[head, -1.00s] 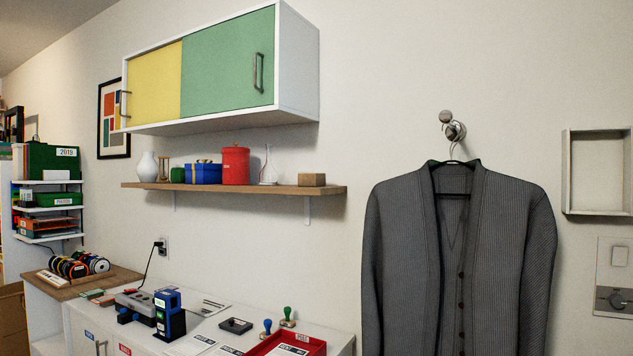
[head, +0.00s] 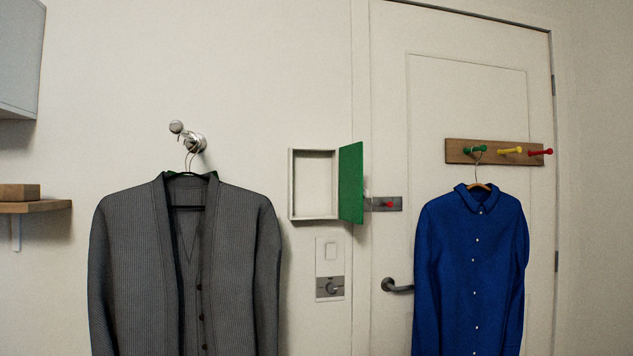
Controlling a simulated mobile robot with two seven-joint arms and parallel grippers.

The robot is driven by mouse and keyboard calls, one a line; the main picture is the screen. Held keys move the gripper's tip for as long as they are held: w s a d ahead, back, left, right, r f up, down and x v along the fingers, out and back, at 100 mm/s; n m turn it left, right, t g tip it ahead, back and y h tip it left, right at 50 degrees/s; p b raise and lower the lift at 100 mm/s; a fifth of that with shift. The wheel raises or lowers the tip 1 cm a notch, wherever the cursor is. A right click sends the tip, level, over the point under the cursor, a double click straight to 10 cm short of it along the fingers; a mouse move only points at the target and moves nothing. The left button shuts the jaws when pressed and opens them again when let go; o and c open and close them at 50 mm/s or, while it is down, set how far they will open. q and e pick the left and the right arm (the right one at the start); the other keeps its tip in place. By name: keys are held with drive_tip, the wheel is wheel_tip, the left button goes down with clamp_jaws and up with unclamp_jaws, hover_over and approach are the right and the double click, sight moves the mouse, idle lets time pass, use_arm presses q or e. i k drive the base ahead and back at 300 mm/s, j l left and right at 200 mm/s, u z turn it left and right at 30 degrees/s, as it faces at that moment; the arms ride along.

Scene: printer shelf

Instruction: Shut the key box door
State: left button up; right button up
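The key box (head: 292,186) is a shallow pale box on the wall, between the grey cardigan and the room door. Its green door (head: 351,184) is hinged on the box's right side and stands open, swung out to the right. The inside of the box looks empty. Neither of my grippers shows in the head view.
A grey cardigan (head: 185,270) hangs from a metal wall hook left of the box. A switch panel (head: 330,270) is below it. To the right are a latch (head: 387,204), a door handle (head: 396,286), and a blue shirt (head: 470,270) on a peg rack (head: 495,152).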

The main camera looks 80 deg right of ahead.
sight(352, 194)
drive_tip(key=k+l+z, duration=0.1)
drive_tip(key=z, duration=0.3)
drive_tip(key=k+l+z, duration=0.15)
drive_tip(key=z, duration=0.2)
drive_tip(key=k+l+z, duration=0.1)
drive_tip(key=z, duration=0.3)
drive_tip(key=k+l+z, duration=0.25)
drive_tip(key=l, duration=0.15)
drive_tip(key=l+z, duration=0.25)
drive_tip(key=l, duration=0.2)
drive_tip(key=k+l, duration=0.1)
drive_tip(key=l, duration=0.35)
drive_tip(key=k+l+z, duration=0.1)
drive_tip(key=l, duration=0.3)
drive_tip(key=i+l, duration=0.1)
drive_tip(key=l, duration=0.2)
drive_tip(key=i+l+u, duration=0.15)
drive_tip(key=i+l, duration=0.55)
drive_tip(key=i+l+u, duration=0.1)
drive_tip(key=u, duration=0.9)
drive_tip(key=i+l, duration=0.05)
